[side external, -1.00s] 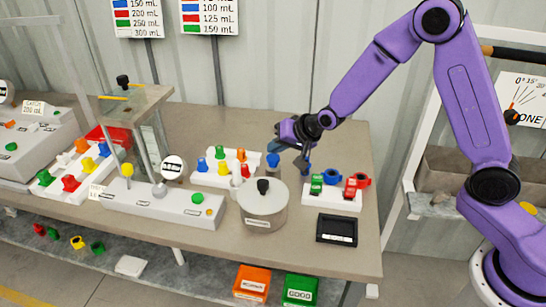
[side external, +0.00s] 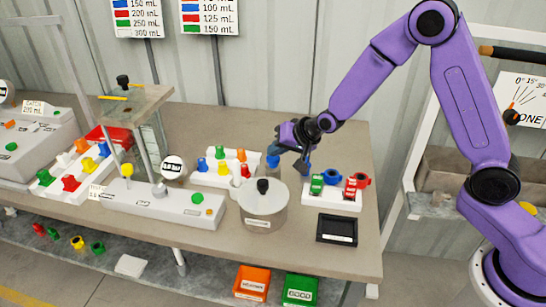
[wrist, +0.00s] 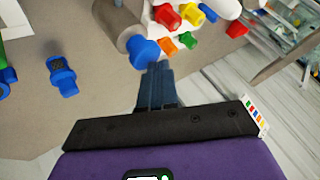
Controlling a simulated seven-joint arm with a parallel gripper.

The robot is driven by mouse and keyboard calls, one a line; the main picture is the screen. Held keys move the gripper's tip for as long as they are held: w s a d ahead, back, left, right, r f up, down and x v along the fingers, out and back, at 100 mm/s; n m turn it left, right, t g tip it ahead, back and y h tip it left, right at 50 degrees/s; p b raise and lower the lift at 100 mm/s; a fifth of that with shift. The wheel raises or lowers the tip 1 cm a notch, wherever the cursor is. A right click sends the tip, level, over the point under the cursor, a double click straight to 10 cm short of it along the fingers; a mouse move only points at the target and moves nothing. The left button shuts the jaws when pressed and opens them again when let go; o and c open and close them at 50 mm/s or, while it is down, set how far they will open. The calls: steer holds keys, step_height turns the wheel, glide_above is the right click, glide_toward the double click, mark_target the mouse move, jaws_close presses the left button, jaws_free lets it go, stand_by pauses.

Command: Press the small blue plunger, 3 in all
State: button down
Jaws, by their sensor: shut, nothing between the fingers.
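A blue knob (side external: 273,161), apparently the small blue plunger, is behind the grey pot in the side view. In the wrist view, a blue knob (wrist: 143,52) caps a grey cylinder (wrist: 115,25). My gripper (side external: 304,168) is just to the right of the knob in the side view. In the wrist view, my gripper's fingertips (wrist: 158,66) are together, close below the knob. I cannot tell whether they touch it. Nothing shows between the fingers. The knob's lower part is hidden in the side view.
A grey pot (side external: 262,208) with a black knob stands in front. A white block with coloured pegs (side external: 225,178) is to the left. Another blue fitting (side external: 332,176) is beside the green and red blocks at right. A black tray (side external: 337,229) lies near the front edge.

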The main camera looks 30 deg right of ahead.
mark_target(277, 159)
steer(key=shift+f, duration=0.75)
stand_by(0.8)
steer(key=shift+r, duration=1.4)
steer(key=shift+r, duration=0.1)
steer(key=shift+r, duration=2.45)
stand_by(0.3)
step_height(277, 159, up, 4)
steer(key=shift+f, duration=0.1)
steer(key=shift+f, duration=0.15)
stand_by(0.3)
